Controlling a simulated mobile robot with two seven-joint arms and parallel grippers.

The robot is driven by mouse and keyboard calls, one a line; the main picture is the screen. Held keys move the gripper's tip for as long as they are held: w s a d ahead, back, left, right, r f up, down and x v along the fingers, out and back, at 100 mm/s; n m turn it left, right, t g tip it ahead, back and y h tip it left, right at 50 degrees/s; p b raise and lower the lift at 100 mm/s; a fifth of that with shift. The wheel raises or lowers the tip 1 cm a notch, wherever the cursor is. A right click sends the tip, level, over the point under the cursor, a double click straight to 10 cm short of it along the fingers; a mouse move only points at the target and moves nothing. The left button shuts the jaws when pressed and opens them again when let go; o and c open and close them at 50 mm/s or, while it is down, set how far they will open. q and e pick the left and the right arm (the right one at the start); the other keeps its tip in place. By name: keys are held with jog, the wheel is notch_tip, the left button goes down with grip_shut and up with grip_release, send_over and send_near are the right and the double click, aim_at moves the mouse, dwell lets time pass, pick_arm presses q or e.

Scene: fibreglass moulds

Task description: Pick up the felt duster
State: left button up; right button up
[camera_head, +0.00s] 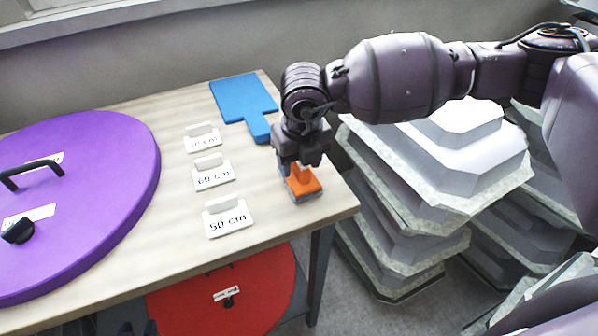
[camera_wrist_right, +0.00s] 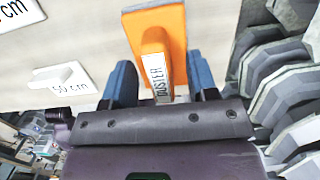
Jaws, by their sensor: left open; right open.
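The felt duster (camera_head: 304,184) is an orange block with a raised handle and a grey underside, lying near the right edge of the wooden table. My right gripper (camera_head: 297,172) is directly above it, pointing down. In the right wrist view the duster (camera_wrist_right: 172,28) shows its orange handle, with a white label reading DUSTER, between the two blue fingertips of my right gripper (camera_wrist_right: 160,80). The fingers are open, one on each side of the handle, with gaps showing. I cannot tell how far down they reach. My left gripper is not clearly visible.
The wooden table (camera_head: 262,219) bears a purple disc (camera_head: 110,165) with black handles, a blue paddle-shaped piece (camera_head: 240,97) and several white size-label blocks, one reading 50 cm (camera_head: 228,220). A red disc (camera_head: 255,300) is below. Stacked grey moulds (camera_head: 400,225) stand close to the table's right.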

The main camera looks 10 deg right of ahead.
jog(key=shift+f, duration=0.3)
jog(key=shift+c, duration=0.4)
pick_arm(q)
jog(key=shift+s+f, duration=0.2)
jog(key=shift+s, duration=0.1)
pick_arm(e)
grip_shut()
jog(key=shift+r, duration=0.1)
pick_arm(q)
jog(key=shift+f+b, duration=0.65)
pick_arm(e)
notch_tip(320, 180, up, 20)
